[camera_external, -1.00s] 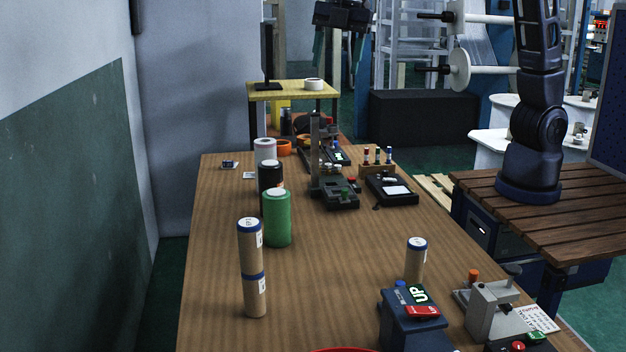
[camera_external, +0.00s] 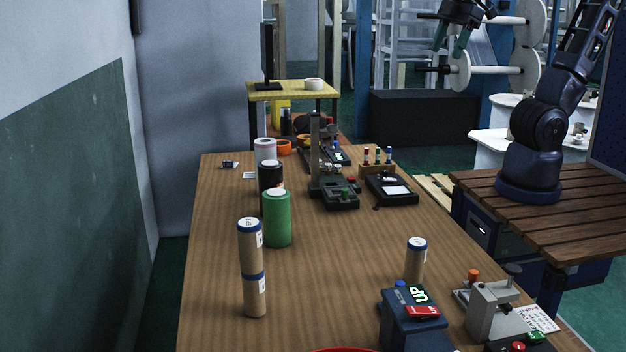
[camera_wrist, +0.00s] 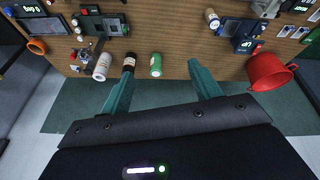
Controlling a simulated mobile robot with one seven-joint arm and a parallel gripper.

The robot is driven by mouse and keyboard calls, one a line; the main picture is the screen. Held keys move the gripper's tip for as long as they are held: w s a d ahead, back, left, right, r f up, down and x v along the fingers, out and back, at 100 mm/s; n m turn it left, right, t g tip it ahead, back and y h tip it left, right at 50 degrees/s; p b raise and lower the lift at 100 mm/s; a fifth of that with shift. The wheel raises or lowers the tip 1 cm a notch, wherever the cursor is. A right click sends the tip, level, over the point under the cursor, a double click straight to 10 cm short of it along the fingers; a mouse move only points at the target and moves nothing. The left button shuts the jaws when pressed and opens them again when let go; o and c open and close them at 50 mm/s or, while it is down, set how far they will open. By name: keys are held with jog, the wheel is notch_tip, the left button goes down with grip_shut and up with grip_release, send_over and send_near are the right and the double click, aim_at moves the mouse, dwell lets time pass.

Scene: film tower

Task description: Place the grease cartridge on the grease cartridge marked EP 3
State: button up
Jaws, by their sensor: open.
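Two brown grease cartridges with blue bands stand stacked at the left of the table in the external view, an upper one (camera_external: 250,242) on a lower one (camera_external: 255,297). A single brown cartridge (camera_external: 415,263) with a blue-rimmed white top stands upright at the right, behind the UP box. It also shows in the wrist view (camera_wrist: 212,18). Their label marks are too small to read. My gripper (camera_external: 450,47) is raised at the top of the external view, far from all the cartridges. Its teal fingers are apart and empty in the wrist view (camera_wrist: 160,70). The stack cannot be made out there.
Green (camera_external: 277,217), black (camera_external: 265,175) and white (camera_external: 264,148) rolls stand behind the stack. A blue UP box (camera_external: 408,325) and a grey clamp device (camera_external: 490,308) are at the front right. A red container (camera_wrist: 270,72) shows in the wrist view. The table's middle is clear.

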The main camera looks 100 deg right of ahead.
jog(key=s+d+f+m, duration=0.1)
jog(key=s+f+m, duration=0.2)
jog(key=s, duration=0.5)
jog(key=shift+s+d+f+t, duration=0.3)
jog(key=shift+d+f, duration=0.05)
jog(key=shift+f, duration=0.3)
dwell(0.5)
